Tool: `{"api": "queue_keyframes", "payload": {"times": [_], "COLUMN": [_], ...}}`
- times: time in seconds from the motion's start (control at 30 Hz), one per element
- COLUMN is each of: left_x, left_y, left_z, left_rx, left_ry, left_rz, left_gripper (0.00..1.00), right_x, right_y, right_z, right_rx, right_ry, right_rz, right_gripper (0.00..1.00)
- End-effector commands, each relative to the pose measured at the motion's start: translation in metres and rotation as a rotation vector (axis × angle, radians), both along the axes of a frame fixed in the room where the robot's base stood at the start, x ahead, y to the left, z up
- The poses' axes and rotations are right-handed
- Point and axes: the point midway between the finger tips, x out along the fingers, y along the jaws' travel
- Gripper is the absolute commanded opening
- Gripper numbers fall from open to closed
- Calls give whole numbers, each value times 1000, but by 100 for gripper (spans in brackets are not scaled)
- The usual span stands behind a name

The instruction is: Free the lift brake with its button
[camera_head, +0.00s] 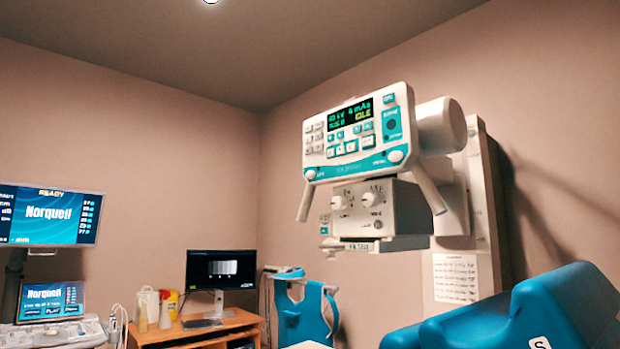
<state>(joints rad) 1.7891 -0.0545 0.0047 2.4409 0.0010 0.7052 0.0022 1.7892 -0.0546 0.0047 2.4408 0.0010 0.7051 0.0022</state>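The X-ray tube head (441,127) hangs on a wall-side column at centre right. Several small white and teal buttons sit below the display. A round white button (396,156) is at the panel's lower right corner, and a similar one (310,174) is at its lower left. The labels are too small to read, so I cannot tell which button is the lift brake's. Neither of my grippers is in view.
Two handles (430,190) (305,202) slope down from the panel, beside a collimator box (364,208) with two knobs. A large blue padded shape (540,315) fills the lower right. A desk (200,328) with a monitor (221,270) and an ultrasound console (50,330) stand at left.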

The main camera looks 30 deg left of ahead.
Motion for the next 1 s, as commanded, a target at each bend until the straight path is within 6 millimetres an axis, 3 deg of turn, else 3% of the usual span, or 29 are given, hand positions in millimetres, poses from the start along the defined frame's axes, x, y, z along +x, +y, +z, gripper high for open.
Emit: {"api": "queue_keyframes", "payload": {"times": [0.03, 0.1, 1.0], "left_x": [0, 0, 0], "left_y": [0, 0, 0], "left_z": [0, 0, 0], "left_rx": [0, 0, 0], "left_ry": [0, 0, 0], "left_rz": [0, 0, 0], "left_gripper": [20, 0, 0], "right_x": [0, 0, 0], "right_y": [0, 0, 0], "right_z": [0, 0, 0], "right_rx": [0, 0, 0], "right_ry": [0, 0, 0], "right_rz": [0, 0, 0], "right_gripper": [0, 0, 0]}}
